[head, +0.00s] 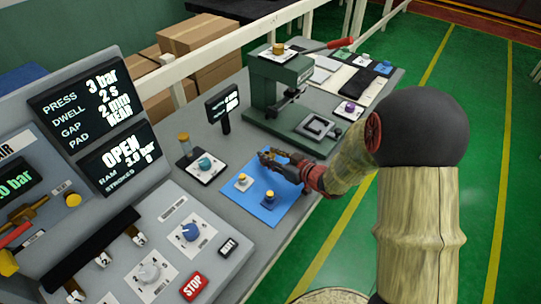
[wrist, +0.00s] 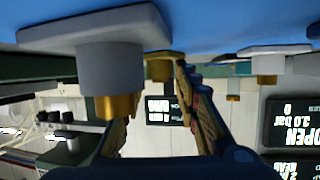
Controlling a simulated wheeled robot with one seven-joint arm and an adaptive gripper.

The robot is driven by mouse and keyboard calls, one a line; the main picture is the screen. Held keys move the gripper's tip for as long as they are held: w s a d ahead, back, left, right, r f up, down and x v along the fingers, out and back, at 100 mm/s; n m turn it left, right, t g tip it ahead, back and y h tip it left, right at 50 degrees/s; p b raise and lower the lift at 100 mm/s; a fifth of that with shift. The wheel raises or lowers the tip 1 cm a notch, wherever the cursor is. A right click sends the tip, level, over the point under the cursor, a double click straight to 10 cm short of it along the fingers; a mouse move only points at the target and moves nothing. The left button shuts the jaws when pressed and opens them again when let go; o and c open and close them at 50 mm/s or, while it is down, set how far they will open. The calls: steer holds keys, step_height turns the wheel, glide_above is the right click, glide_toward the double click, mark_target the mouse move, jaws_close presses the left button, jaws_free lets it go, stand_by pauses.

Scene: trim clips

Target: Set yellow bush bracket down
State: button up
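The yellow bush bracket (wrist: 159,68) shows between the two fingertips in the wrist view, a small plate with a yellow bush, at or very near the blue mat (head: 281,207). In the head view my gripper (head: 270,157) mostly hides it at the mat's back part. The fingers look closed against its sides; the contact is small and partly hidden. Two similar brackets with yellow tops, a pale one (head: 242,182) and a blue-grey one (head: 269,198), stand on the mat. The wrist view shows a large grey bracket (wrist: 110,58) at left and a white one (wrist: 266,66) at right.
A white plate with a teal knob (head: 204,163) lies left of the mat. A green press (head: 281,90) with a red-handled lever stands behind. A small display (head: 223,103) and the control panel (head: 150,255) flank the area.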

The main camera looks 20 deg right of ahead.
steer(key=shift+o, duration=1)
steer(key=shift+r, duration=0.25)
steer(key=p+v, duration=0.4)
steer(key=v, duration=0.7)
steer(key=shift+s+d, duration=0.15)
steer(key=shift+s, duration=0.15)
steer(key=shift+d+r, duration=0.1)
steer(key=shift+r, duration=0.1)
steer(key=w+d+r+m+h, duration=0.1)
steer(key=w+d+r+h, duration=0.1)
steer(key=d+r+h, duration=0.35)
steer(key=s+r+m+g+h, duration=0.3)
steer(key=s+r, duration=0.1)
steer(key=r, duration=0.3)
steer(key=s+a+r+g+y, duration=0.1)
steer(key=s+a+r+g, duration=0.1)
steer(key=s+a, duration=0.3)
steer(key=s+a+r+m+g+y, duration=0.1)
steer(key=s+a, duration=0.5)
steer(key=s, duration=0.8)
steer(key=shift+a+r+g, duration=0.15)
steer(key=shift+r+g, duration=0.35)
steer(key=shift+r, duration=0.45)
